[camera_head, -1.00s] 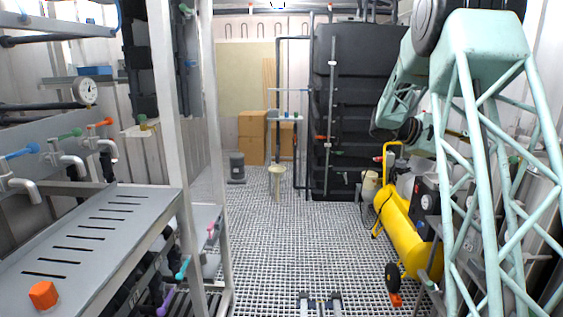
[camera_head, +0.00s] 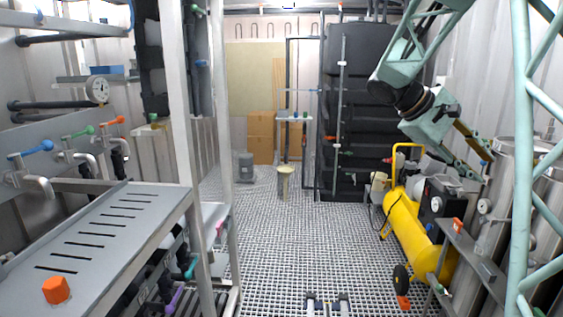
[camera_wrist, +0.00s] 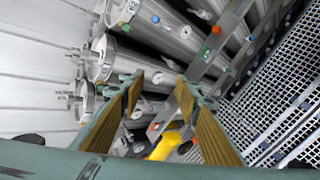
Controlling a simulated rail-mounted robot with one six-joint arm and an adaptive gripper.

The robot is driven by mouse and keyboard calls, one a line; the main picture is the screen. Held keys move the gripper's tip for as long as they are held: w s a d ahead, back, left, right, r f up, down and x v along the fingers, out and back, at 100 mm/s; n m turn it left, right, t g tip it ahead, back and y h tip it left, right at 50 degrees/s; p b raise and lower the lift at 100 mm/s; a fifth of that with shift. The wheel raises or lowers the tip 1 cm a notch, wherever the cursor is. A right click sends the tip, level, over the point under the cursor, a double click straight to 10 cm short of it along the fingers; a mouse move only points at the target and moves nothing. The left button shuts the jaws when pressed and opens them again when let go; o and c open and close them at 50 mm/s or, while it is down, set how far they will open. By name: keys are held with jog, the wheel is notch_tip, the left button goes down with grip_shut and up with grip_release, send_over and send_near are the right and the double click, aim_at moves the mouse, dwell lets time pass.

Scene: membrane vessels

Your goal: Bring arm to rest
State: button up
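My arm hangs from the upper right in the head view, its pale green lattice forearm sloping down to the wrist. My gripper (camera_head: 484,165) is at the right, above and right of the yellow compressor as pictured, pointing down and right. Its two fingers stand apart with nothing visible between them. In the wrist view my gripper (camera_wrist: 161,82) shows two brown-padded fingers with a clear gap. Steel vessels (camera_wrist: 165,35) lie beyond the fingertips. I cannot tell how far away they are.
A yellow compressor (camera_head: 405,220) stands on the grating floor at the right. Steel cylinders (camera_head: 512,165) are by the right wall. A black tank (camera_head: 365,100) stands at the back. A bench with valves (camera_head: 125,225) fills the left. The middle grating (camera_head: 290,240) is mostly clear.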

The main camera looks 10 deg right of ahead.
jog(key=s+a+f+t+y, duration=0.2)
jog(key=s+a+y, duration=0.1)
jog(key=s+a, duration=0.7)
jog(key=s+a+f+m+t+y, duration=0.1)
jog(key=s+a+y, duration=0.3)
jog(key=s+a, duration=0.6)
jog(key=s+a+f+t+y, duration=0.3)
jog(key=s+a, duration=0.8)
jog(key=a, duration=1.1)
jog(key=shift+a+f, duration=0.25)
jog(key=shift+f, duration=0.05)
